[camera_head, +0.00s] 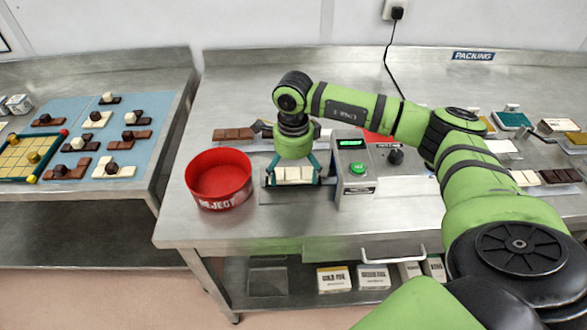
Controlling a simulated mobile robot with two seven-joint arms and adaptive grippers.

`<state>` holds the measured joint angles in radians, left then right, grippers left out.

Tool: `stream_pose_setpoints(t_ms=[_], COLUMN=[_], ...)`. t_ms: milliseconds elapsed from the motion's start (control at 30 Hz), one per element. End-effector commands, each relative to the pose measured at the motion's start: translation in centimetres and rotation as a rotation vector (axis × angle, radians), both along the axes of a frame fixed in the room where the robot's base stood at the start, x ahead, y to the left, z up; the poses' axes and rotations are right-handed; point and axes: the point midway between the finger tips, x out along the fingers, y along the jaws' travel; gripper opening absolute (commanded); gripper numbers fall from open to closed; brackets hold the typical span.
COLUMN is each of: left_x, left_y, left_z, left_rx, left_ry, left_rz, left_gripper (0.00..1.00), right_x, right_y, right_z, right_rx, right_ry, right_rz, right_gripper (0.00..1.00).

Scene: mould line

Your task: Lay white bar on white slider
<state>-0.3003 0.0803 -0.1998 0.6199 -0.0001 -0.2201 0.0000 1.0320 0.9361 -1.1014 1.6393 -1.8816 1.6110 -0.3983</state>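A white bar (294,174) made of several blocks lies low beneath my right gripper (294,180). It is over or on a flat metal plate just right of the red bin. My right gripper points down over the bar. Its teal fingers are spread, one beyond each end of the bar, and a small gap seems to show on each side. I cannot tell whether the bar rests on the plate. A pale slab (500,146) at the right may be the white slider, but my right arm partly hides that area. My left gripper is out of view.
A red reject bin (219,178) stands close left of my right gripper. A grey control box (357,168) with a green button stands close right. A brown bar (233,134) lies behind. More bars (525,178) and coloured pieces lie at the right. A left table (148,182) holds small chocolates.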

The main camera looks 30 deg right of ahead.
Motion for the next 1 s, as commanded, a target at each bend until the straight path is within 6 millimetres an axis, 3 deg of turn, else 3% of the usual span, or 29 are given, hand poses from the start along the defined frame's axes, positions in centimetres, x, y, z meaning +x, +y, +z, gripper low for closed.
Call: stream_pose_setpoints(t_ms=[233, 367, 800, 1000], left_x=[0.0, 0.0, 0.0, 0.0], left_y=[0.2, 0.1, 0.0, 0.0], left_z=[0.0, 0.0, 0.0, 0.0], left_rx=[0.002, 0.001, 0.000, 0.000], left_ry=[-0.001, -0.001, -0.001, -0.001], left_rz=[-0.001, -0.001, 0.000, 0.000], left_gripper=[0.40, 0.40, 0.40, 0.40], right_x=[0.0, 0.1, 0.0, 0.0], right_y=[0.0, 0.0, 0.0, 0.1], right_z=[0.1, 1.4, 10.0, 11.8], right_rx=[0.000, 0.002, 0.000, 0.001], right_ry=[0.000, -0.003, -0.004, -0.001], right_rz=[0.000, 0.000, 0.001, 0.000], right_gripper=[0.95, 0.95, 0.95, 0.95])
